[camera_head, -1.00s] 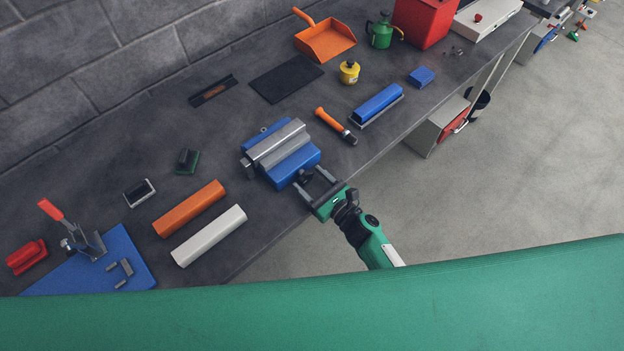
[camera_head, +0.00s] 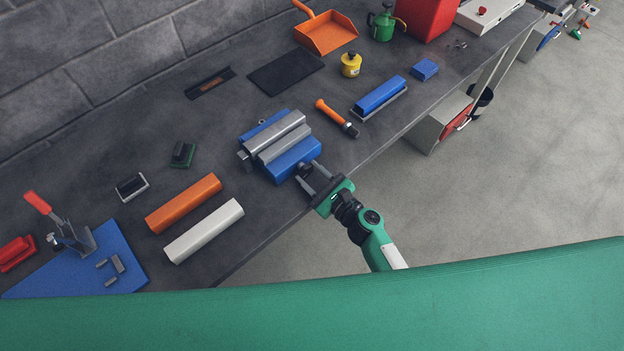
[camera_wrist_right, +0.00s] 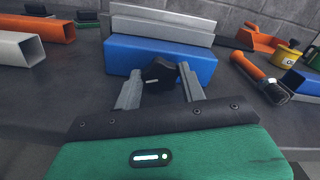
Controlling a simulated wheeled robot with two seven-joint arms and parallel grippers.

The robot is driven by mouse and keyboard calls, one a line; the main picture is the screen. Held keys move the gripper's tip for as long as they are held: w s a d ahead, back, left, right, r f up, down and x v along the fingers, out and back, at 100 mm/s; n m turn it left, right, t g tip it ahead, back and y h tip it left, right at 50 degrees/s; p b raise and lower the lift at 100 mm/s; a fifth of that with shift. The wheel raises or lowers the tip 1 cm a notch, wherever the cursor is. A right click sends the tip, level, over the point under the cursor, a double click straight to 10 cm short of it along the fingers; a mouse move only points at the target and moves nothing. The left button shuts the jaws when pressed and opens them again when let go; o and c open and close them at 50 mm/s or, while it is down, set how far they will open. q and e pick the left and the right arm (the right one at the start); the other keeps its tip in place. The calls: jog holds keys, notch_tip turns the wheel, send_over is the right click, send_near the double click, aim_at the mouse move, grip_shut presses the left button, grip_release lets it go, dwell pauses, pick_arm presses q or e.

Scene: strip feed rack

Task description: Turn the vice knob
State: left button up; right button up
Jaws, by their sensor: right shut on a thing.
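The blue and grey vice (camera_head: 290,160) stands on the dark bench near its front edge; it also shows in the right wrist view (camera_wrist_right: 205,65). Its black knob (camera_wrist_right: 158,74) sticks out of the blue front face and shows small in the head view (camera_head: 304,170). My right gripper (camera_head: 312,178) reaches in from the front edge of the bench. In the right wrist view its fingers (camera_wrist_right: 160,80) stand on either side of the knob and are shut on it. My left gripper is not in view.
An orange-handled tool (camera_head: 337,118) and a blue block on a grey base (camera_head: 379,96) lie right of the vice. Orange (camera_head: 183,203) and white (camera_head: 204,231) bars lie to its left. A blue plate with a red-handled clamp (camera_head: 85,265) is at lower left.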

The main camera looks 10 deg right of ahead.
jog(key=shift+n, duration=0.4)
jog(key=o, duration=1)
jog(key=shift+b+v, duration=2.35)
jog(key=shift+v, duration=4.55)
